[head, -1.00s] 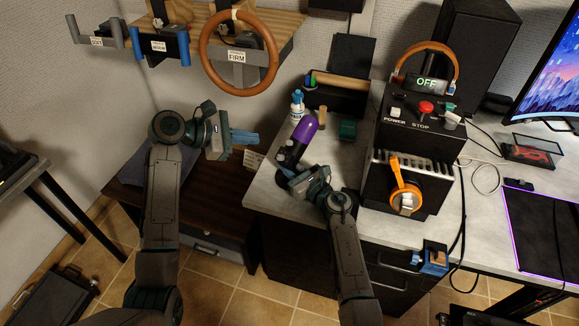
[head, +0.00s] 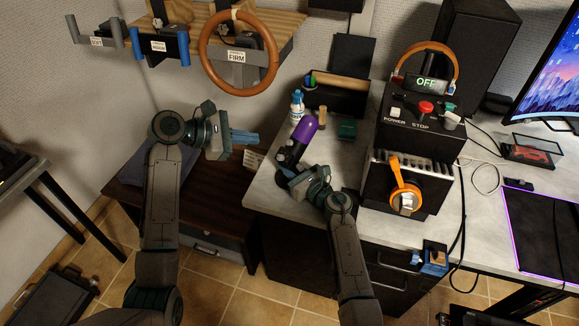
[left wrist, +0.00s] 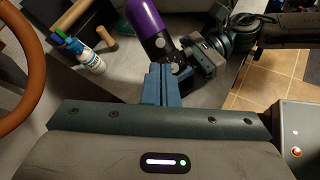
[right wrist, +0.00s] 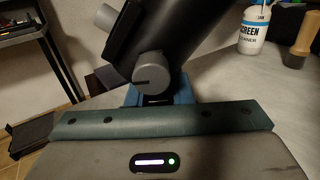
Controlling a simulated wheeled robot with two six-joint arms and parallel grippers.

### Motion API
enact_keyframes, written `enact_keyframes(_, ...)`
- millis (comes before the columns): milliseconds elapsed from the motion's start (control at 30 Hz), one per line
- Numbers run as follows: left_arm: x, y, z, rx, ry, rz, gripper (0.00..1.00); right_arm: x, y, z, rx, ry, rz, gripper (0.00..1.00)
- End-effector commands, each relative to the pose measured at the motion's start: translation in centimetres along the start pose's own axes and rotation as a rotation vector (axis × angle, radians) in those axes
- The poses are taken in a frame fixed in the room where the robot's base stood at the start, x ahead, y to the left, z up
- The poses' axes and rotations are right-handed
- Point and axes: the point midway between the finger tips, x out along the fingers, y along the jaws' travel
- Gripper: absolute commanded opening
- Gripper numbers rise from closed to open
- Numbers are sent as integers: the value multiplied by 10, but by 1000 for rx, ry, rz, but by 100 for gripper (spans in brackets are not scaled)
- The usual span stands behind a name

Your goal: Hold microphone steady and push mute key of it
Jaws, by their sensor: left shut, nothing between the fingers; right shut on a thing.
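The microphone has a purple head (head: 303,130) and a dark body (head: 290,154). It stands tilted at the left part of the grey desk. In the left wrist view its purple head (left wrist: 146,18) is just beyond my left fingers. My right gripper (head: 283,173) is shut on the lower part of the microphone. The right wrist view shows the dark body (right wrist: 175,40) with a round grey knob (right wrist: 150,72) above my blue fingers. My left gripper (head: 257,138) is shut and empty, left of the microphone and apart from it. I cannot make out the mute key.
A black control box (head: 420,135) with a red stop button stands to the right. A steering wheel (head: 239,52) hangs above my left gripper.

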Motion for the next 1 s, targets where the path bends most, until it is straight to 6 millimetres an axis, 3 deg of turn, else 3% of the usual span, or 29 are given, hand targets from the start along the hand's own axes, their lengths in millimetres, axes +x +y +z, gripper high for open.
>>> enact_keyframes(433, 7, -6, 5, 61, -67, 52, 0, -1, 0, -2, -3, 3, -1, 0)
enact_keyframes(700, 15, -18, 23, 272, -264, 341, 0, -1, 0, -2, -3, 3, -1, 0)
enact_keyframes(1000, 9, -20, 26, 361, -304, 545, 0, -1, 0, -2, -2, 3, -1, 0)
